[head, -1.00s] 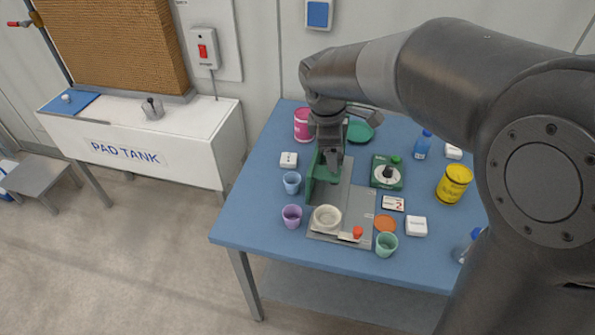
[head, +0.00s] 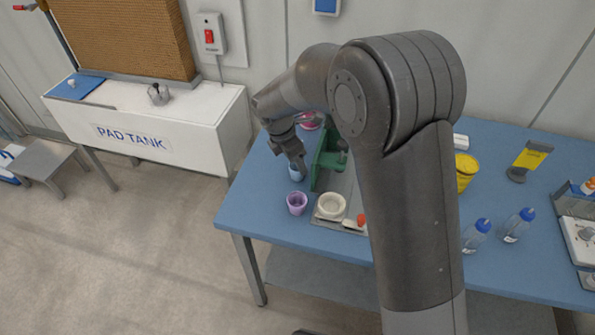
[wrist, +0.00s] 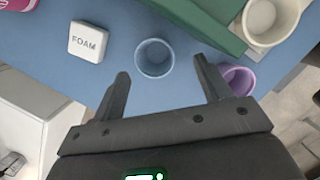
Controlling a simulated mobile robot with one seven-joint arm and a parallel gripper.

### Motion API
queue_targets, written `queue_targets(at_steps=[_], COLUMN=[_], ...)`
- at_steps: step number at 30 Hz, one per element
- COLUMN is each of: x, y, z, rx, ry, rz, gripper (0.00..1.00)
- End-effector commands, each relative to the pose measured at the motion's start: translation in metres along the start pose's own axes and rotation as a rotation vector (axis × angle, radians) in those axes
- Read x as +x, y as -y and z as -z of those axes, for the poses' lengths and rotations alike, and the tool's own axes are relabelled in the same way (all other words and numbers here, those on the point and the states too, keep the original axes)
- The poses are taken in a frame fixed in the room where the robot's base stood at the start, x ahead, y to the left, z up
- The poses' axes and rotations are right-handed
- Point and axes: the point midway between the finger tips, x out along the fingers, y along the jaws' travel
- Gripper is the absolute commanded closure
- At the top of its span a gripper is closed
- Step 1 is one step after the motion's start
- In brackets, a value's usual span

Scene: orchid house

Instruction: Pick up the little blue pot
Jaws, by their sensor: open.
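The little blue pot (head: 295,173) stands upright on the blue table near its left edge, partly hidden by my gripper in the head view. In the wrist view the pot (wrist: 155,58) is empty and lies ahead of and between the fingertips. My gripper (head: 298,166) is above the pot, and in the wrist view its two fingers (wrist: 162,75) are spread apart with nothing between them. Whether the fingertips are level with the pot's rim I cannot tell.
A purple pot (wrist: 238,80) stands close to the right finger. A white FOAM block (wrist: 88,42) lies to the left. The green press (head: 328,160) and a cream bowl (head: 331,206) stand to the right. A pink tub (wrist: 18,4) is at the upper left.

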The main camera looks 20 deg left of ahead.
Motion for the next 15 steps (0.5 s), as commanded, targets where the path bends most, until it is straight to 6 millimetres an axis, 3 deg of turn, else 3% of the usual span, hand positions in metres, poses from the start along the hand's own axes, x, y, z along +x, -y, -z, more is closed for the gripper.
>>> queue_targets(at_steps=[12,15], x=[0.049,0.053], y=[-0.007,-0.007], z=[-0.002,-0.002], rx=[0.001,0.002], ry=[0.000,0.000], rz=[0.004,0.000], gripper=[0.30,0.30])
